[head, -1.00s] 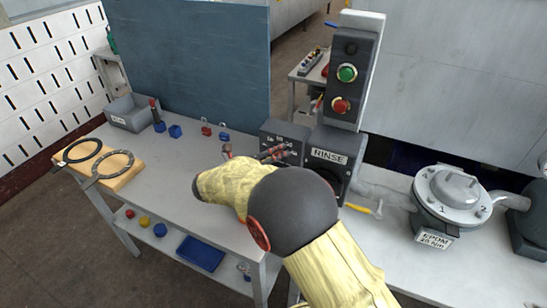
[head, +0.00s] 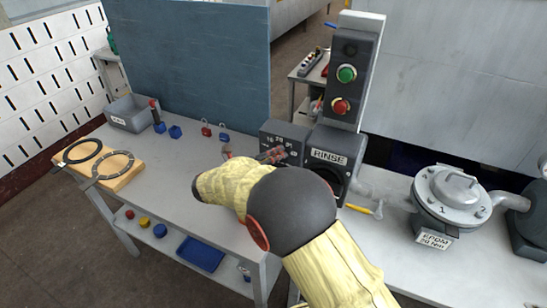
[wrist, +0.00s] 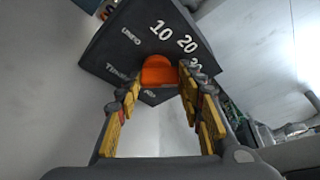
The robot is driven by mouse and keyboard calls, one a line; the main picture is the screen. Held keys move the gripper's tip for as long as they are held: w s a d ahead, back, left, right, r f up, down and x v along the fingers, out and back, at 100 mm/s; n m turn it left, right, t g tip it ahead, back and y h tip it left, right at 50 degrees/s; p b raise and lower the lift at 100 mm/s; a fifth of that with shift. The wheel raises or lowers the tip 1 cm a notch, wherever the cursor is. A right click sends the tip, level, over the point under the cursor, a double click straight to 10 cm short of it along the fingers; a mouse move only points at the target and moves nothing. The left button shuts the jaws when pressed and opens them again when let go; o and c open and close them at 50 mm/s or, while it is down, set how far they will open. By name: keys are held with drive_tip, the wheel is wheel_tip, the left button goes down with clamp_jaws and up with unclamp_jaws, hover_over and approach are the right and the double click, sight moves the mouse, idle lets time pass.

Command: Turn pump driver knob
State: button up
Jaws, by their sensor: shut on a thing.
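The pump driver is a dark box (head: 284,135) on the table, beside the housing labelled RINSE. Its face carries white numbers, and 10 and 20 are readable on the box in the wrist view (wrist: 122,48). An orange knob (wrist: 159,70) is on this face. My gripper (wrist: 161,80) is shut on the knob, with a yellow-padded finger on each side of it. In the head view my gripper (head: 272,156) is at the front of the box, and my wrist partly covers it. The knob cannot be made out in the head view.
The RINSE housing (head: 329,156) and a post with a green button (head: 346,73) and a red button (head: 340,106) stand right of the box. A metal flanged unit (head: 450,192) is farther right. Small padlocks (head: 206,131) lie left.

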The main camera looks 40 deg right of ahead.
drive_tip(key=shift+n, duration=0.3)
drive_tip(key=n+h+p, duration=0.1)
drive_tip(key=n, duration=0.1)
drive_tip(key=n+g+p, duration=0.1)
drive_tip(key=shift+w+a+f+n+h+p, duration=0.1)
drive_tip(key=shift+w+f+n+h+p, duration=0.05)
drive_tip(key=shift+n+h+p, duration=0.25)
drive_tip(key=n+h+p, duration=0.1)
drive_tip(key=n+h, duration=0.1)
drive_tip(key=n, duration=0.4)
drive_tip(key=shift+w+f, duration=0.1)
drive_tip(key=shift+f, duration=0.05)
drive_tip(key=shift+h, duration=0.3)
drive_tip(key=o, duration=1.2)
drive_tip(key=shift+c, duration=0.2)
drive_tip(key=shift+a+f, duration=0.2)
drive_tip(key=shift+a, duration=1.05)
drive_tip(key=shift+a+f, duration=0.15)
drive_tip(key=shift+a, duration=1.1)
drive_tip(key=shift+a+f, duration=0.2)
drive_tip(key=shift+a, duration=1.05)
